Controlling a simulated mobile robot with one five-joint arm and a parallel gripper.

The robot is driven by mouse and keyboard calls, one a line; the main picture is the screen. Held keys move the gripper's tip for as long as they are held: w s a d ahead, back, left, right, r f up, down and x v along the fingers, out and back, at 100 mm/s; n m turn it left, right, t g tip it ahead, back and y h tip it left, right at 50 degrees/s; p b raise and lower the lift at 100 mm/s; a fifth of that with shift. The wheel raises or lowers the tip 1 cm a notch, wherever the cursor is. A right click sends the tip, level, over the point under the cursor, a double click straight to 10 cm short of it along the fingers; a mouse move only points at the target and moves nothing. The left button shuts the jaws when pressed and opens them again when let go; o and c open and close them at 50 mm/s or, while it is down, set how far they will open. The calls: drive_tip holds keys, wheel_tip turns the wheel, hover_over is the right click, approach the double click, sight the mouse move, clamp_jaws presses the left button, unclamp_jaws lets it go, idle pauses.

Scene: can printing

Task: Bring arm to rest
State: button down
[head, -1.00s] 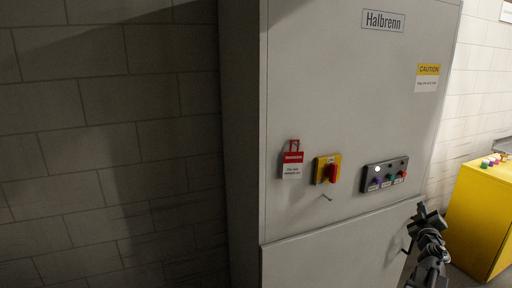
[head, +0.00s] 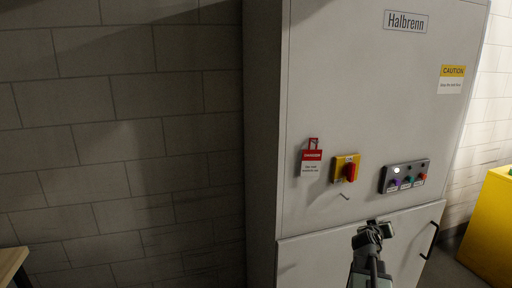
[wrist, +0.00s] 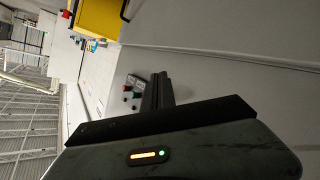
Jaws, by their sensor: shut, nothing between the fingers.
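My arm reaches up from the bottom of the head view, in front of the lower door of the grey Halbrenn cabinet (head: 345,95). My gripper (head: 378,229) is at its top end, shut and empty, below the button panel (head: 404,176). In the wrist view, which is turned on its side, my gripper (wrist: 160,88) shows its dark fingers together. The button panel (wrist: 130,94) appears beyond them, partly hidden.
A red-yellow rotary switch (head: 346,169) and a red danger tag (head: 311,160) are on the cabinet. A black handle (head: 431,240) is on its lower door. A yellow cabinet (head: 490,230) stands at right. A wooden table corner (head: 12,262) shows at lower left.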

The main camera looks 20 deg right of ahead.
drive_tip(key=w+a+f+g+y, duration=0.15)
drive_tip(key=a+f, duration=0.25)
drive_tip(key=a, duration=0.5)
drive_tip(key=w+a+f+n+g+y, duration=0.1)
drive_tip(key=a+f+y, duration=0.25)
drive_tip(key=a, duration=0.55)
drive_tip(key=w+a+f+g+y, duration=0.15)
drive_tip(key=a+f, duration=0.35)
drive_tip(key=a, duration=0.5)
drive_tip(key=s+a+f+n+g+y, duration=0.2)
drive_tip(key=s+a, duration=0.2)
drive_tip(key=a, duration=0.8)
drive_tip(key=s+a+f+n+g+y, duration=0.1)
drive_tip(key=s+a+n+y, duration=0.1)
drive_tip(key=a, duration=1)
drive_tip(key=shift+s+a+f+g+y, duration=0.35)
drive_tip(key=shift+s+y, duration=0.4)
drive_tip(key=shift+s, duration=0.3)
